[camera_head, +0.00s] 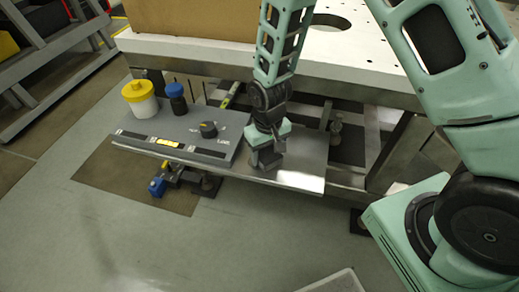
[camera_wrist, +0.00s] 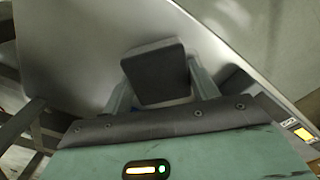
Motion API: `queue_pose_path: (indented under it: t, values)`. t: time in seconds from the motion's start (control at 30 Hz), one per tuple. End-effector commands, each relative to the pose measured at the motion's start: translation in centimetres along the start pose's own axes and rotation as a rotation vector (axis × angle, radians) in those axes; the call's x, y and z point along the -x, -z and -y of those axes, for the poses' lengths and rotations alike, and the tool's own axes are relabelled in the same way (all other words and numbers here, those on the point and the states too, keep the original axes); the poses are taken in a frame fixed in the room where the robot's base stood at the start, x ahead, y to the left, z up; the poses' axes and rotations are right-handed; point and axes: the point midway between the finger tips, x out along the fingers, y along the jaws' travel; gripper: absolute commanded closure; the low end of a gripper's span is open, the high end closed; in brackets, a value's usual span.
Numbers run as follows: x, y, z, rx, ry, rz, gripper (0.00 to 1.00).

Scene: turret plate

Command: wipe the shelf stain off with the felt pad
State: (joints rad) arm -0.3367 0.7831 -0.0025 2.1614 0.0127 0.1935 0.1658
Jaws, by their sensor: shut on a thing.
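My gripper (camera_head: 267,150) is over the bare metal shelf (camera_head: 305,160), to the right of the control panel. It is shut on the felt pad (camera_head: 265,161), a dark grey block. In the wrist view the felt pad (camera_wrist: 154,70) sits between the two fingers of my gripper (camera_wrist: 160,85), with the shelf (camera_wrist: 75,50) behind it. The pad is low, at or just above the shelf; I cannot tell whether it touches. I make out no clear stain; the pad and gripper hide part of the shelf.
The white plate (camera_head: 345,50) overhangs behind. The shelf's right end is clear.

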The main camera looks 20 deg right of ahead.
Motion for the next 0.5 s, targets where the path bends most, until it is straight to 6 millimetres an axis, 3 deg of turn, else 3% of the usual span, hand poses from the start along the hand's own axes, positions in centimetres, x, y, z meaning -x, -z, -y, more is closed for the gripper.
queue_pose_path:
  t: [0.17, 0.5]
  values:
    - [-0.20, -1.07, -0.98, 0.000, -0.002, 0.005, 0.77]
    - [-0.17, -1.25, -1.11, 0.000, -0.003, 0.009, 0.77]
